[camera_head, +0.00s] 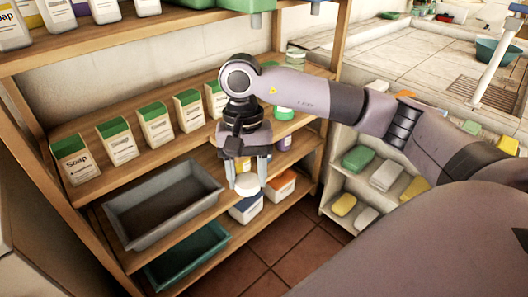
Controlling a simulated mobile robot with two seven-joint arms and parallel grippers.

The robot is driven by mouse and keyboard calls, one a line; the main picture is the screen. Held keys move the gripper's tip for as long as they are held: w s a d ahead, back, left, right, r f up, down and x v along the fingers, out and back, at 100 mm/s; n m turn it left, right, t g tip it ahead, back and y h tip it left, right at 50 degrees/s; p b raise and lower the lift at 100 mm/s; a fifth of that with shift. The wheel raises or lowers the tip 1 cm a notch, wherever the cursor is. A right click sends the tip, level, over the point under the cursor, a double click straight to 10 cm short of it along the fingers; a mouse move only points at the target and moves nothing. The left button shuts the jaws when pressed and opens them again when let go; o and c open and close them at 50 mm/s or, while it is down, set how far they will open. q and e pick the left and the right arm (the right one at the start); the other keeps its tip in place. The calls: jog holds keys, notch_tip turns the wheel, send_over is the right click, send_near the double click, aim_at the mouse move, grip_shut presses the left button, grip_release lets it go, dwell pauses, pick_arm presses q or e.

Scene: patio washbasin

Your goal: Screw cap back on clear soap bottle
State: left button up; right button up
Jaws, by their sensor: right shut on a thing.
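My right gripper (247,178) points down in front of the wooden shelf, its arm coming in from the right. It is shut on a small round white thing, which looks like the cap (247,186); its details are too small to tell. Behind my right forearm, a clear, glassy shape (295,57) shows above the arm, and a white and green container (284,113) shows below it. The arm hides what lies between, so I cannot tell whether they are one clear soap bottle. My left gripper is not in view.
A row of green-topped soap cartons (113,141) stands on the middle shelf. A grey tray (165,215) sits below, with a teal tray (187,254) lower down. White-blue (246,208) and orange (281,184) containers are near the gripper. A white rack (340,200) holds soap bars at right.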

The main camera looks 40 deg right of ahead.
jog(key=n, duration=0.2)
jog(key=a+n, duration=0.1)
jog(key=n, duration=0.1)
jog(key=a+n+h, duration=0.1)
jog(key=n, duration=0.1)
jog(key=shift+s+a+r, duration=0.1)
jog(key=shift+s+a, duration=0.15)
jog(key=shift+s, duration=0.05)
